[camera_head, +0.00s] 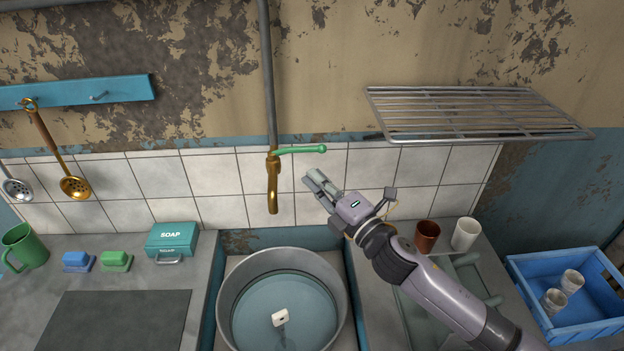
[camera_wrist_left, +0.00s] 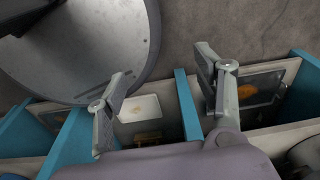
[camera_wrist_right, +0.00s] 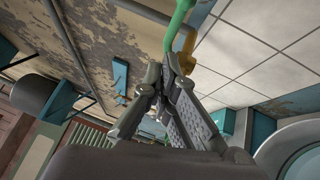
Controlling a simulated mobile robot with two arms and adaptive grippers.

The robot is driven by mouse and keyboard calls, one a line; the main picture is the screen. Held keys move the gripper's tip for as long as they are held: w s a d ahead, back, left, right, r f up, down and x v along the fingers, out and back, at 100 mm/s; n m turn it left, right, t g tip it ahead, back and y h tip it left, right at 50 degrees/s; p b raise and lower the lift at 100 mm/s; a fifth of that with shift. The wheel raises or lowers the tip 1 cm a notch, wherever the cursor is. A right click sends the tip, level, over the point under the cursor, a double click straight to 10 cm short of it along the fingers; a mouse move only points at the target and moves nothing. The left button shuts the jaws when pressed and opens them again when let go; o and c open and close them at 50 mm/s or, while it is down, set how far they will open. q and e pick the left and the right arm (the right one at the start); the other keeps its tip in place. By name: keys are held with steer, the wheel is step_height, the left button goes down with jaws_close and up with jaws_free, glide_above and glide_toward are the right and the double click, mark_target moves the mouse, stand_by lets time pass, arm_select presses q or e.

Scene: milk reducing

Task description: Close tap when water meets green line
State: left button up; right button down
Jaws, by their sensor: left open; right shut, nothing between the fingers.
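The brass tap (camera_head: 273,185) hangs from a wall pipe above the sink, its green handle (camera_head: 302,150) pointing right. I see no clear stream under the spout. A large round metal pot (camera_head: 226,298) in the sink holds water (camera_head: 265,310) with a small white float (camera_head: 280,317). I cannot make out a green line. My right gripper (camera_head: 315,180) is shut and empty, below and right of the handle; in the right wrist view the green handle (camera_wrist_right: 178,25) is just beyond its fingertips. My left gripper (camera_wrist_left: 160,75) is open and empty, visible only in its wrist view.
A wire rack (camera_head: 470,112) juts from the wall at right. A brown cup (camera_head: 427,236) and a white cup (camera_head: 466,234) stand behind my right arm. A blue crate (camera_head: 545,268) holds glasses at far right. Soap box (camera_head: 172,240), sponges and green mug (camera_head: 24,247) are on the left counter.

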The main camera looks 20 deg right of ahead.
arm_select(q)
steer(key=f+b, duration=0.2)
steer(key=w+f+b, duration=0.1)
steer(key=f, duration=0.1)
steer(key=shift+d, duration=0.35)
arm_select(e)
steer(key=s+d+f, duration=0.1)
steer(key=s+d, duration=0.4)
steer(key=s, duration=0.1)
steer(key=shift+s+f, duration=0.3)
steer(key=shift+f, duration=0.1)
arm_select(q)
steer(key=shift+a, duration=0.1)
steer(key=shift+w, duration=0.2)
arm_select(e)
steer(key=shift+d+f, duration=0.1)
